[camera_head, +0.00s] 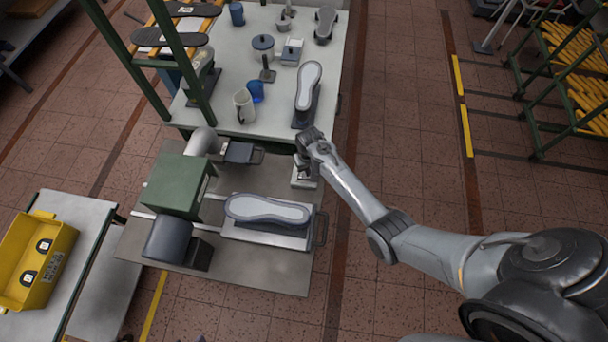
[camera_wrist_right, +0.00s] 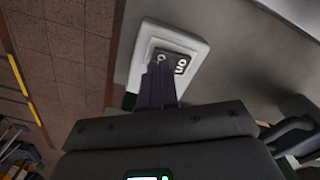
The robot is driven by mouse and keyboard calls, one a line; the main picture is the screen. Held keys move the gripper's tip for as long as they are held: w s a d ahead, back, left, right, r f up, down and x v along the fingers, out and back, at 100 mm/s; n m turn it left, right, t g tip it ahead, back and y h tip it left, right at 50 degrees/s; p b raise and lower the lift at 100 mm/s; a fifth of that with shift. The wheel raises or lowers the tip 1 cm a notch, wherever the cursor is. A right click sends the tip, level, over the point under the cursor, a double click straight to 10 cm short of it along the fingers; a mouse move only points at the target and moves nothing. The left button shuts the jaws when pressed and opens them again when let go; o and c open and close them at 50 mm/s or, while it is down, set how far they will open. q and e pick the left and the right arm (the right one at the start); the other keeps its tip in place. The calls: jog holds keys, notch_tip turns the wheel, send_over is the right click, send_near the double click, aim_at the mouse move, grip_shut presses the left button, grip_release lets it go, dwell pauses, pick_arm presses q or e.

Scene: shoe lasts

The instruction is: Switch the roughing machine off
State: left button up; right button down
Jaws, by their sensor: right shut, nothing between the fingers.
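The roughing machine (camera_head: 178,187) has a green housing with a dark motor and a pipe, on a grey base plate. A small pale switch box (camera_head: 299,181) stands at the right edge of the plate. In the right wrist view the switch box (camera_wrist_right: 188,42) has a dark rocker (camera_wrist_right: 179,62) with marks on it, one reading like "ON". My right gripper (camera_head: 303,158) is above the switch box, and its shut fingers (camera_wrist_right: 157,85) are at the rocker, covering part of it. I cannot tell whether they touch. The fingers are empty. My left gripper is not in view.
A white table (camera_head: 220,63) behind holds a jug (camera_head: 243,106), cups and another last (camera_head: 309,86). A yellow crate (camera_head: 40,260) is at the left.

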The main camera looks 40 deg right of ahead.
jog(key=shift+f, duration=0.15)
dwell(0.3)
jog(key=shift+f+b, duration=0.45)
jog(key=shift+f, duration=0.4)
dwell(0.3)
jog(key=shift+r, duration=0.15)
notch_tip(320, 180, up, 7)
jog(key=p, duration=0.7)
dwell(0.5)
